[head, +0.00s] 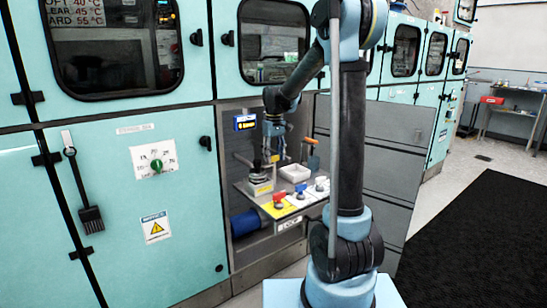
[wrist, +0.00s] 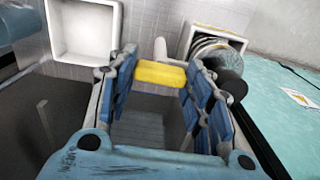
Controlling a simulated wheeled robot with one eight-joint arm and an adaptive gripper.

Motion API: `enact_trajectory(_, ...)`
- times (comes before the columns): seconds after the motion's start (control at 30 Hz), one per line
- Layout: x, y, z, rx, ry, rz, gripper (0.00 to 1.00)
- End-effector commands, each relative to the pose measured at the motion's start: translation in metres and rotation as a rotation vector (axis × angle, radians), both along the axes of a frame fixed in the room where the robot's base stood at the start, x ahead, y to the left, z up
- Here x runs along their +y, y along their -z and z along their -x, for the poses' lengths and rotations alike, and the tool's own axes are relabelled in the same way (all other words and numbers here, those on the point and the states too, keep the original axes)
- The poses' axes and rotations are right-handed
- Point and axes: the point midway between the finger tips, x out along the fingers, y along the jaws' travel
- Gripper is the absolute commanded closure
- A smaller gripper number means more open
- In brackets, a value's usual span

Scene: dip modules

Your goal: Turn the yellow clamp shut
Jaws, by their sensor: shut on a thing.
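The yellow clamp shows in the wrist view as a short yellow bar (wrist: 160,74) lying across between my fingers. My gripper (wrist: 161,80) has its blue-padded fingers on either side of this bar, shut on it. Below the bar the gap between the fingers is empty. In the head view my gripper (head: 276,147) points down over the back of the small work shelf in the open bay. The lower part of the clamp is hidden in the wrist view.
A white square tray (head: 294,172) stands on the shelf beside my gripper; the wrist view also shows it (wrist: 85,28). A round metal piece (wrist: 218,52) is close right of my fingers. Teal cabinet doors flank the bay.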

Motion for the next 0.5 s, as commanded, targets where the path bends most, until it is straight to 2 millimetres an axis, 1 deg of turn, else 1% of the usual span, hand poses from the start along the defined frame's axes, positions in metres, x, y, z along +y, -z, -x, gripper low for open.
enact_trajectory(0.2,-0.0010,0.0002,0.0001,0.000,-0.039,0.001,0.77)
enact_trajectory(0.5,-0.0011,0.0002,-0.0001,0.000,-0.046,0.002,0.77)
